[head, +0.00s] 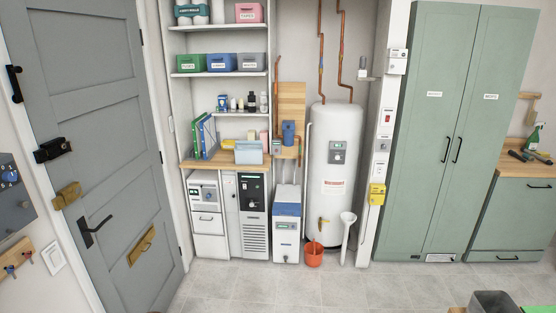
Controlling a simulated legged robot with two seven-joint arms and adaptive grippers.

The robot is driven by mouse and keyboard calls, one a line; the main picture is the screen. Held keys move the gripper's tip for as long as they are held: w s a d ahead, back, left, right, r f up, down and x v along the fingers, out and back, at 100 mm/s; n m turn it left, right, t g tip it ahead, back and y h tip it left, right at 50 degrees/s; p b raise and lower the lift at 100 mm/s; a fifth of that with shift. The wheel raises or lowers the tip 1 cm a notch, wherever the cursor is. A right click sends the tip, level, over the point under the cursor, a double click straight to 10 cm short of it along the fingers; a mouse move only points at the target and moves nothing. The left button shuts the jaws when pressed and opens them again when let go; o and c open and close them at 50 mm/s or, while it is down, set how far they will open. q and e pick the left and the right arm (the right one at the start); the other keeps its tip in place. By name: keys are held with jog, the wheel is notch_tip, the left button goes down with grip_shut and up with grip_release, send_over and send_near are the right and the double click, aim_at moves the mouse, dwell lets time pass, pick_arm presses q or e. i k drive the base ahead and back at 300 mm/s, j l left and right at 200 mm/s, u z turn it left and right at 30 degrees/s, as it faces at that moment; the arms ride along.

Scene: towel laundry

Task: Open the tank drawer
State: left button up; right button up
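A white unit (209,245) stands under the wooden counter at the left of the alcove in the head view. Its upper part has a panel with small dark displays. Below that is a drawer-like front (207,222) with a dark handle, and it looks closed. Beside it stands a grey and black appliance (255,232) with a vented lower front. A white box with a blue lid (287,209) stands to its right, beside the tall white water tank (333,185). I cannot tell which front is the tank drawer. Neither gripper is in view.
A grey door (109,155) stands at the left. An orange bucket (314,257) and a white funnel-topped pipe (346,238) stand by the tank. Green cabinets (445,175) are closed at the right. A dark grey bin (494,302) shows at the bottom right. The tiled floor (240,287) is clear.

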aim_at(212, 222)
jog(key=i+u, duration=0.15)
jog(key=i, duration=0.55)
jog(key=i+l+u, duration=0.15)
jog(key=i, duration=0.55)
jog(key=i+l+u, duration=0.15)
jog(key=i, duration=0.6)
